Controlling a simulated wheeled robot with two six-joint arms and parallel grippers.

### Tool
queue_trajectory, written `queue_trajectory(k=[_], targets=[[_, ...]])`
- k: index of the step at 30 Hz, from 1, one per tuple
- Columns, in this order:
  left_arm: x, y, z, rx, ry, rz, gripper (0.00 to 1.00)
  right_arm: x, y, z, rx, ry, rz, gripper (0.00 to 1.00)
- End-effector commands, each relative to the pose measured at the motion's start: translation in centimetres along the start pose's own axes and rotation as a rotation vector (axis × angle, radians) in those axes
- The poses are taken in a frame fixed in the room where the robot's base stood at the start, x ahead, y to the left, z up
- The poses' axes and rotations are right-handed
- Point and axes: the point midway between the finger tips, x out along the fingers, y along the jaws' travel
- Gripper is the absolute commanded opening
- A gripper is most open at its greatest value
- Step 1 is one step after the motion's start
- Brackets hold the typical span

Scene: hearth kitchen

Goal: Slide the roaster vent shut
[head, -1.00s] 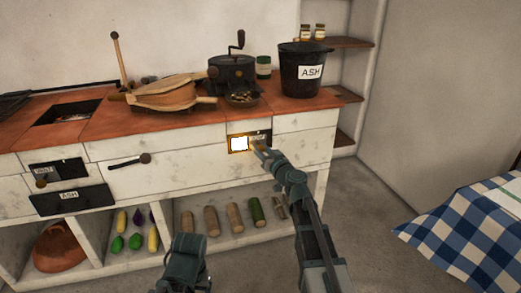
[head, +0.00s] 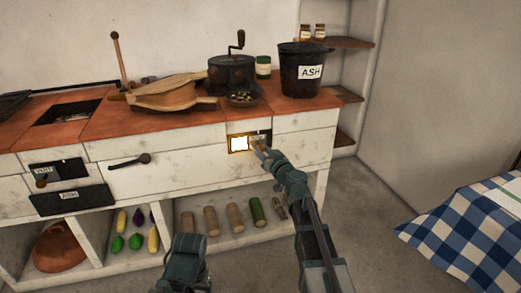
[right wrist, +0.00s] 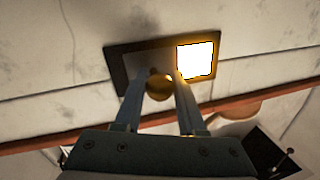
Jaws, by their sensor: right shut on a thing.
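The roaster vent (head: 264,133) is a dark-framed slot in the white front of the hearth, below the grinder. Its left part is a bright glowing opening (head: 239,144); a labelled slide plate covers the right part. In the right wrist view the opening (right wrist: 196,59) is on the right, beside a round brass knob (right wrist: 159,88). My right gripper (head: 262,149) is at the slide, its fingers shut on the knob; the fingers (right wrist: 164,78) partly hide the slide. Part of my left arm shows at the bottom of the head view, but its gripper does not show.
On the red top stand a grinder (head: 232,73), bellows (head: 165,97) and a black ash bucket (head: 302,72). Another vent (head: 57,171) and an ash drawer (head: 73,199) are at the left. Logs (head: 211,220) lie on the shelf below. A checked cloth (head: 470,220) is at the right.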

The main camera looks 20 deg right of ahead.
Motion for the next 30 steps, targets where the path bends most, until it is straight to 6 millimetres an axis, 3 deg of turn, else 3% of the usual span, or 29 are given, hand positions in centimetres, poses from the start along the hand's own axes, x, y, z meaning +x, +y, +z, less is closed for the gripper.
queue_trajectory(k=[7, 17, 27, 28, 30], targets=[[0.0, 0.0, 0.0, 0.0, 0.0, 0.0, 0.8, 0.0, -0.4, 0.1, 0.0, 0.0, -0.001, 0.0], [0.0, 0.0, 0.0, 0.0, 0.0, 0.0, 0.8, 1.1, -5.9, 1.2, 0.0, -0.001, -0.004, 0.0], [0.0, 0.0, 0.0, 0.0, 0.0, 0.0, 0.8, 1.3, -6.4, 1.3, 0.0, -0.001, -0.006, 0.0], [0.0, 0.0, 0.0, 0.0, 0.0, 0.0, 0.8, 1.3, -6.5, 1.3, 0.0, -0.001, -0.006, 0.43], [0.0, 0.0, 0.0, 0.0, 0.0, 0.0, 0.8, 1.3, -6.4, 1.3, 0.0, -0.001, -0.006, 0.55]])
